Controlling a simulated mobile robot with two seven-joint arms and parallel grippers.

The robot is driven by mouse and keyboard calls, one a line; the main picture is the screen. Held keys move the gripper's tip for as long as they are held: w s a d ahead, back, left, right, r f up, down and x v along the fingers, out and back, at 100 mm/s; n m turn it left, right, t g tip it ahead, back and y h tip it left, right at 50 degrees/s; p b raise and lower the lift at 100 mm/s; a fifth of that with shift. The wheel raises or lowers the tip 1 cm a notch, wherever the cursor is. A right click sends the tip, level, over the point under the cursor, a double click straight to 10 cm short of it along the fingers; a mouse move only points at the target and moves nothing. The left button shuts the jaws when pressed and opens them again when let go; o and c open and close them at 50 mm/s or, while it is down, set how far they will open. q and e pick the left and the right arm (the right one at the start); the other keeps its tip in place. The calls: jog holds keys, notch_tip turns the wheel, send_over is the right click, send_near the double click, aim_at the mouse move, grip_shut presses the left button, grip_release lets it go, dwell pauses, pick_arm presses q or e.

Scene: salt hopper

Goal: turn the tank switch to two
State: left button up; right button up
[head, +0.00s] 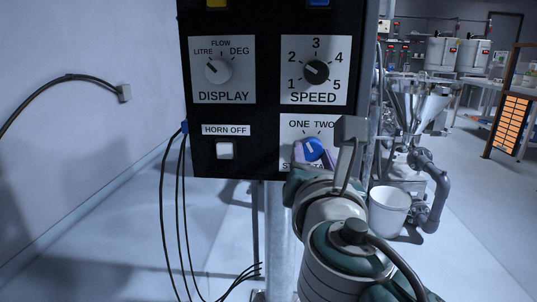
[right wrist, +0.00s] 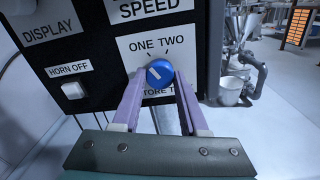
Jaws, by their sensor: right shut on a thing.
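The tank switch is a round blue knob (head: 313,149) on a white plate at the lower right of the black panel, with ONE and TWO printed above it. It also shows in the right wrist view (right wrist: 160,74), where its white mark appears to lean up and left, toward the ONE side. The lettering under the knob is partly hidden by my right gripper. My right gripper (right wrist: 160,88) has its two pale purple fingers on either side of the knob, shut on it. In the head view my right arm covers the plate's lower part. My left gripper is not in view.
Above on the black panel are the DISPLAY knob (head: 218,69) and the SPEED knob (head: 315,72). A white HORN OFF button (head: 225,150) sits left of the switch. Cables hang at the panel's left edge. A white bucket (head: 389,210) stands to the right.

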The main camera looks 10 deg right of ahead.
grip_shut()
jog(key=shift+f+m, duration=0.1)
jog(key=shift+m, duration=0.3)
jog(key=shift+m+b, duration=0.8)
jog(key=shift+m, duration=0.1)
jog(key=m+b, duration=0.2)
jog(key=m, duration=0.1)
jog(key=shift+a+m, duration=0.1)
jog(key=shift+m, duration=0.3)
jog(key=m+b, duration=0.2)
jog(key=m, duration=0.2)
jog(key=shift+m+b, duration=0.5)
jog(key=shift+m, duration=0.3)
